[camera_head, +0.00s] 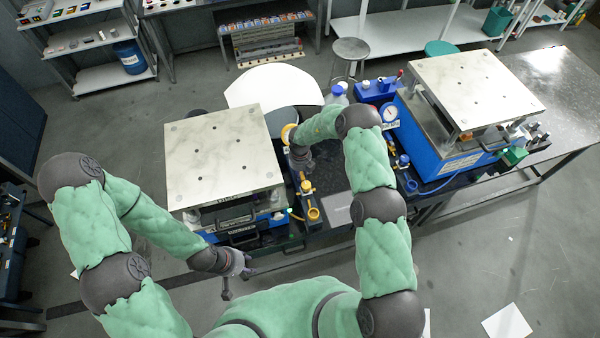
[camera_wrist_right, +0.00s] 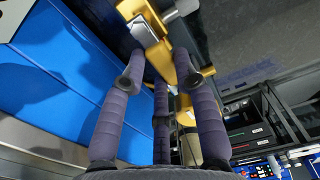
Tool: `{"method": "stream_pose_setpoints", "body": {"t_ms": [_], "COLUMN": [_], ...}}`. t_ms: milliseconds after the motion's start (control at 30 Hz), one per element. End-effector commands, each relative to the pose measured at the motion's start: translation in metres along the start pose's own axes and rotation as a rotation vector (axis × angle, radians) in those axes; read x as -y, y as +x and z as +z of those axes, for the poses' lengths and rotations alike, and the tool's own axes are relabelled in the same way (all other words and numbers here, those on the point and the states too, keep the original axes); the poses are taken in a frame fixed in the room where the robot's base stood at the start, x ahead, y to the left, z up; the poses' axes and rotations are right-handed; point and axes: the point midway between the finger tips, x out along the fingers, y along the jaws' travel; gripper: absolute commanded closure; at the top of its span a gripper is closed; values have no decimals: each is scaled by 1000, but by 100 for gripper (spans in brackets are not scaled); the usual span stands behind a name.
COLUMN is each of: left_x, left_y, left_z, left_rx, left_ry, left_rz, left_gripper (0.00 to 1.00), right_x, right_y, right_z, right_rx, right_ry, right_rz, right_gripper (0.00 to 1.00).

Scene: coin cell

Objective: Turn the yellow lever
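Several yellow fittings lie along the dark bench strip between the two machines; one yellow fitting (camera_head: 313,213) shows below my right gripper in the head view. In the right wrist view, a yellow part (camera_wrist_right: 187,66) with a silver piece (camera_wrist_right: 145,30) lies just beyond the fingers. I cannot tell which part is the lever, or whether a finger touches it. My right gripper (camera_head: 301,163) points down beside the left machine. Its fingers (camera_wrist_right: 160,80) are spread, with nothing seen held between them. My left gripper (camera_head: 236,272) hangs empty in front of the left machine, its fingers apart.
The left machine (camera_head: 222,155) and right machine (camera_head: 475,90) have pale, flat tops. A white round table (camera_head: 273,84) and a stool (camera_head: 350,48) are further back.

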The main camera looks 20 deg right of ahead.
Motion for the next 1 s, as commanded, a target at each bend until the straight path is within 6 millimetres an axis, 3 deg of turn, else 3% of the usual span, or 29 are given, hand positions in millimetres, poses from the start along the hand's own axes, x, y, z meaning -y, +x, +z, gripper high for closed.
{"method": "stream_pose_setpoints", "body": {"t_ms": [467,1000], "left_x": [4,15], "left_y": [11,42], "left_z": [0,-2], "left_rx": [0,0], "left_ry": [0,0], "left_rz": [0,0], "left_gripper": [60,60], "right_x": [-5,-21], "right_y": [2,2], "right_z": [3,12], "right_rx": [4,5], "right_ry": [124,613], "right_rz": [0,2], "right_gripper": [100,100]}}
